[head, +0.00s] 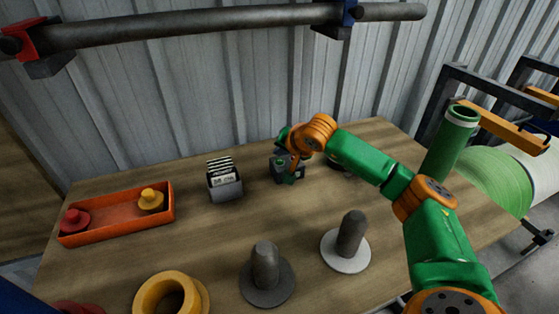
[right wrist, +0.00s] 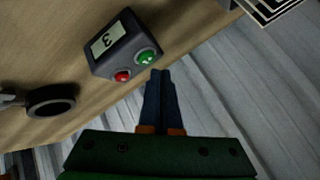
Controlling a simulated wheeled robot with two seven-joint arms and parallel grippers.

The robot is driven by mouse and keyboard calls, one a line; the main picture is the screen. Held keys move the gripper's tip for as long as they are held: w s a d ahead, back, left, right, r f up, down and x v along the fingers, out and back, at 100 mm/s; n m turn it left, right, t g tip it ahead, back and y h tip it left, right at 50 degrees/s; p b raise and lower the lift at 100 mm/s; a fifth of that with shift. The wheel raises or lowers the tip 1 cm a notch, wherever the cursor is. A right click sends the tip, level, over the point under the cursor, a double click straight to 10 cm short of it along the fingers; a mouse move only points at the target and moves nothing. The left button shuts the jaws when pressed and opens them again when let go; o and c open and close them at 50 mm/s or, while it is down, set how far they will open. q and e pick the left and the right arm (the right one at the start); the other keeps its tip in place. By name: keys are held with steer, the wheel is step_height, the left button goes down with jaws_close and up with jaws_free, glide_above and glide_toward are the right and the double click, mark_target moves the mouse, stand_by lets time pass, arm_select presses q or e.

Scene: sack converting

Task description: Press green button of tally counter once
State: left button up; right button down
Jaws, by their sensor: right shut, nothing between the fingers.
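The tally counter is a dark grey box (right wrist: 118,48) in the right wrist view, with a pale display reading 3, a red button (right wrist: 122,76) and a green button (right wrist: 146,58). In the head view the counter (head: 276,168) sits at the back middle of the table, partly hidden by my right gripper. My right gripper (right wrist: 160,73) is shut and empty. Its dark blue fingertips are right beside the green button in the right wrist view; I cannot tell whether they touch it. My left gripper is not in view.
A grey card holder (head: 226,190) stands left of the counter. An orange tray (head: 117,216) with red and yellow knobs lies further left. Two grey pegs on round bases (head: 265,286) and a yellow ring (head: 143,301) are at the front. A corrugated wall (head: 200,100) rises behind.

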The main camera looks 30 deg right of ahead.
mark_target(281, 163)
steer(key=shift+f, duration=0.1)
stand_by(0.5)
steer(key=shift+f+b, duration=0.3)
steer(key=shift+b, duration=0.1)
steer(key=shift+f+b, duration=0.4)
steer(key=shift+f, duration=0.05)
stand_by(0.4)
stand_by(0.3)
steer(key=shift+r+p, duration=0.7)
steer(key=shift+r, duration=0.15)
steer(key=shift+r, duration=0.1)
step_height(281, 163, up, 5)
steer(key=p, duration=0.4)
